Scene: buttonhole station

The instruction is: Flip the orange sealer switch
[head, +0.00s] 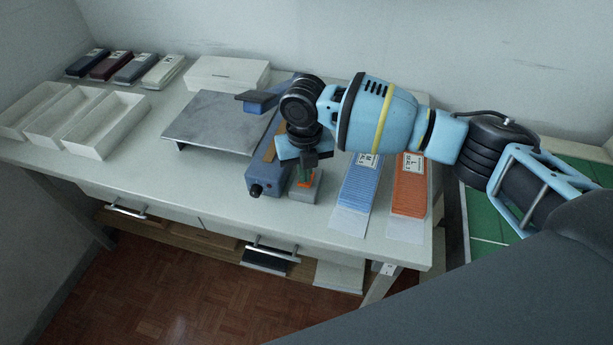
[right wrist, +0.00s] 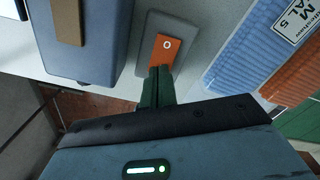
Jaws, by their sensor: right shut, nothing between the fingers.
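The orange sealer switch (head: 304,183) sits on a small grey box (head: 304,195) near the table's front edge, just right of the blue sealer (head: 265,179). In the right wrist view the orange rocker (right wrist: 165,50) shows a white ring mark on a pale plate (right wrist: 178,22). My right gripper (head: 306,172) points down at the switch; its green fingers (right wrist: 157,85) are shut and empty. Their tips are at the rocker's near end; I cannot tell whether they touch it. The gripper hides part of the switch in the head view. My left gripper is not in view.
Blue packs (head: 361,185) and orange packs (head: 409,190) lie right of the switch. A grey metal plate (head: 215,122) is behind left. White trays (head: 108,126), several folded garments (head: 110,66) and a white box (head: 228,73) stand farther back. Drawers are under the table's front edge.

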